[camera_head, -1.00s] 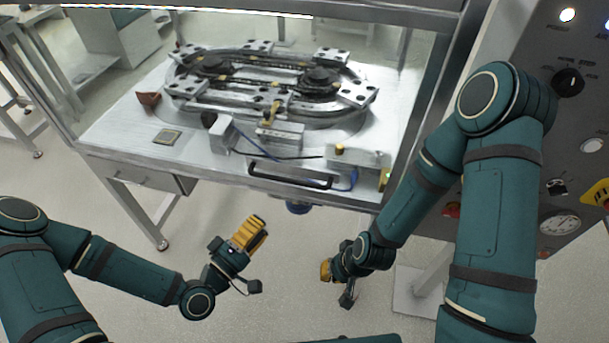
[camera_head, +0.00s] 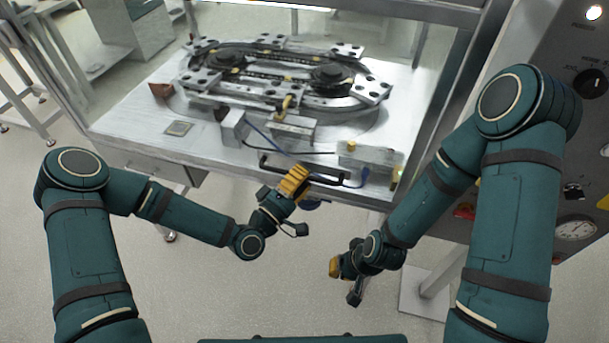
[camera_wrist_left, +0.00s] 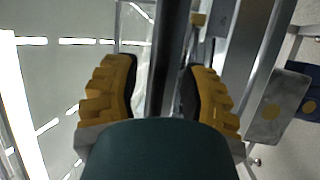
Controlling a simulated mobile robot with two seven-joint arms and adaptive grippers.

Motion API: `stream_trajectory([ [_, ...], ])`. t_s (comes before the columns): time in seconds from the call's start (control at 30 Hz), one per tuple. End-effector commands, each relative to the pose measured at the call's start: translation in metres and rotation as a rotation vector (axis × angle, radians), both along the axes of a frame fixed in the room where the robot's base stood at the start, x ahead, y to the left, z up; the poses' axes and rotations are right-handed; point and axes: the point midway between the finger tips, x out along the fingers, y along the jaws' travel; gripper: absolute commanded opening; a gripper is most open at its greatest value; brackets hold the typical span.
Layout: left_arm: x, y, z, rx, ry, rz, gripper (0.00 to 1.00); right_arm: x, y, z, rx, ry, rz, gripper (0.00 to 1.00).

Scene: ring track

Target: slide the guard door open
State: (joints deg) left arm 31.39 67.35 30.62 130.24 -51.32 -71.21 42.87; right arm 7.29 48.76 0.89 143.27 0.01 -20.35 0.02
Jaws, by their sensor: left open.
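The guard door is a clear pane in front of the machine, and it has a black bar handle (camera_head: 326,180) along its lower front edge. My left gripper (camera_head: 299,176) is at the handle, its yellow fingers open. In the left wrist view, a dark bar (camera_wrist_left: 170,55) runs between the two spread fingers (camera_wrist_left: 160,88); it looks like the handle, and the fingers are not closed on it. My right gripper (camera_head: 335,267) hangs low, right of the left one and away from the door; its finger opening cannot be made out.
Behind the pane is an oval ring track (camera_head: 285,75) on a metal table (camera_head: 140,120). A control panel (camera_head: 585,140) with knobs and a gauge stands at the right, behind my right arm. The floor between my arms is free.

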Motion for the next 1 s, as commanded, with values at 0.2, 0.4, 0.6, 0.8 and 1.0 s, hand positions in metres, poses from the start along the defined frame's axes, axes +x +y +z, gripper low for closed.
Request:
stream_trajectory([
  [0.2, 0.007, -0.007, 0.002, -0.001, 0.001, 0.0, 0.43, 0.0, 0.0, -0.001, 0.0, -0.001, 0.0, 0.0],
  [0.4, 0.008, -0.007, 0.002, -0.001, 0.001, 0.001, 0.43, 0.0, 0.0, -0.001, 0.0, 0.0, 0.0, 0.0],
  [0.6, 0.008, -0.007, 0.002, 0.0, 0.001, 0.001, 0.0, 0.0, 0.0, -0.001, 0.0, 0.0, 0.0, 0.0],
  [0.8, 0.008, -0.006, 0.002, -0.001, 0.001, 0.001, 0.0, 0.0, 0.0, 0.0, 0.0, 0.0, 0.0, 0.0],
  [1.0, 0.018, -0.006, 0.017, -0.001, -0.003, 0.003, 0.0, -0.001, 0.0, 0.006, 0.0, 0.002, 0.001, 0.0],
])
